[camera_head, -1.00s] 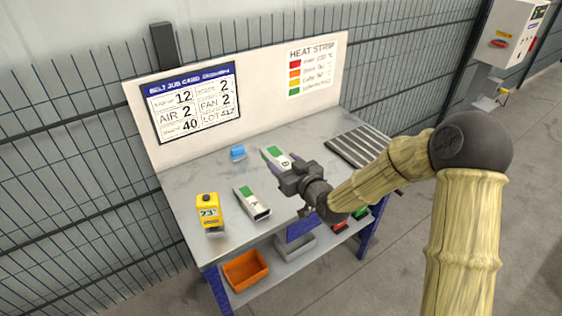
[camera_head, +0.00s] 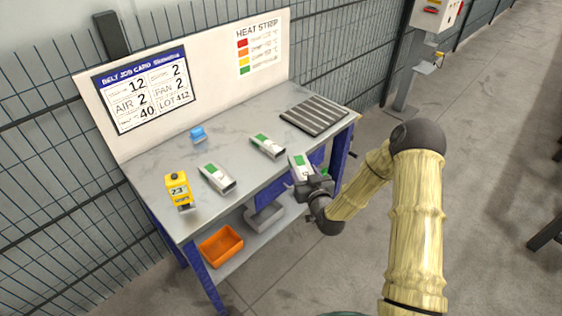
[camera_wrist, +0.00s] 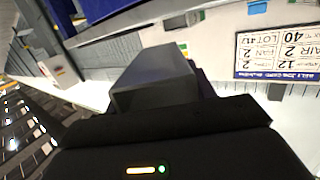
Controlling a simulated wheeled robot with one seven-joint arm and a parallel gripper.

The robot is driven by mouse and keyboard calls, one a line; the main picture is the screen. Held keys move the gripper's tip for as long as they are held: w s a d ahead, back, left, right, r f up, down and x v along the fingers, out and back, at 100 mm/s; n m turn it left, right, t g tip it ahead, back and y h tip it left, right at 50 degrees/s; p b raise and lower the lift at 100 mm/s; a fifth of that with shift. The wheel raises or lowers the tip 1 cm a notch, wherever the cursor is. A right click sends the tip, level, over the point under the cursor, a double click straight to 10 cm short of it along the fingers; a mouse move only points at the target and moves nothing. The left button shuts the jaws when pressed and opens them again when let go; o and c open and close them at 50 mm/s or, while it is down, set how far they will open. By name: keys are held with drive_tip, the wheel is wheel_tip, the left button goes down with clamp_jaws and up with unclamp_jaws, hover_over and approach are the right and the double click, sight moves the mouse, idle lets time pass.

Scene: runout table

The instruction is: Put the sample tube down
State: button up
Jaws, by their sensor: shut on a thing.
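My gripper (camera_head: 307,178) is shut on a white and grey box-shaped piece with a green patch (camera_head: 299,165). It holds this piece at the near right edge of the table (camera_head: 240,145); I cannot tell its height above the top. In the wrist view the held piece shows as a plain grey block (camera_wrist: 156,82) between my fingers. No round tube is recognisable; I cannot tell whether the held piece is the sample tube. Two similar pieces with green patches lie on the table, one left of centre (camera_head: 217,178) and one nearer my gripper (camera_head: 268,146).
A yellow meter (camera_head: 177,187) stands at the left front, and a small blue piece (camera_head: 198,133) lies behind. A dark ribbed plate (camera_head: 314,116) covers the right rear. An orange bin (camera_head: 221,244) sits on the lower shelf. The back board (camera_head: 215,75) closes the rear.

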drive_tip(key=s+d+f+m+h+b, duration=0.1)
drive_tip(key=s+d+f+m+h, duration=0.15)
drive_tip(key=d+f, duration=0.35)
drive_tip(key=s+d+f+m+h+b, duration=0.1)
drive_tip(key=s+d+f+h+b, duration=0.15)
drive_tip(key=d+f, duration=0.45)
drive_tip(key=s+r+t+p, duration=0.1)
drive_tip(key=s+r+p, duration=0.3)
drive_tip(key=r+p, duration=0.2)
drive_tip(key=shift+d+r+h+p, duration=0.3)
drive_tip(key=shift+d+r+p, duration=0.1)
drive_tip(key=shift+r, duration=0.2)
